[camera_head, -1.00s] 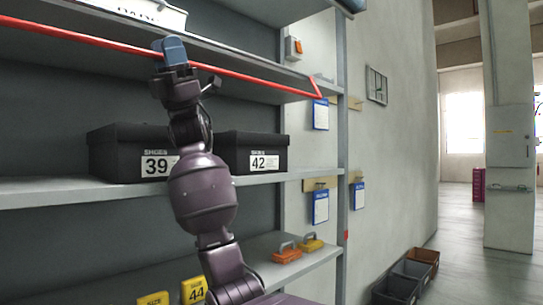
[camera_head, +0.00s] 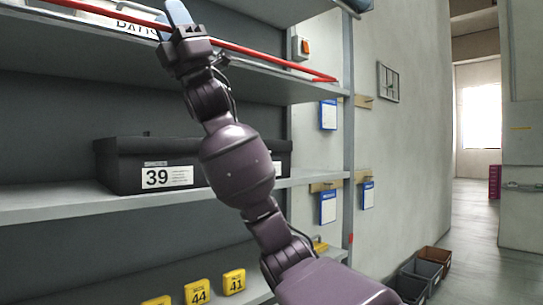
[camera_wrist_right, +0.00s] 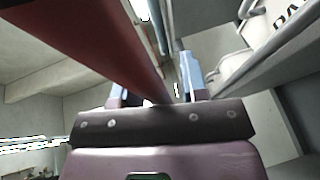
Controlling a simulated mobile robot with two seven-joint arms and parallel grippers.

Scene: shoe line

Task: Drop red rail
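The red rail (camera_head: 262,55) runs along the front of the upper shelf, sloping down to the right in the head view. Its right end is near the shelf's right post. My right gripper (camera_head: 172,22) is up at the rail, with its blue fingers on either side of it. In the right wrist view the rail (camera_wrist_right: 100,50) passes large and close between the spread fingers (camera_wrist_right: 152,88), and a gap shows beside the right finger. The gripper looks open. My left gripper is not in view.
The upper shelf holds a white box (camera_head: 112,22). The middle shelf holds a black shoe box marked 39 (camera_head: 125,165); my right arm covers part of the box beside it. Yellow number blocks (camera_head: 197,292) stand below. Dark bins (camera_head: 418,275) sit on the floor to the right.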

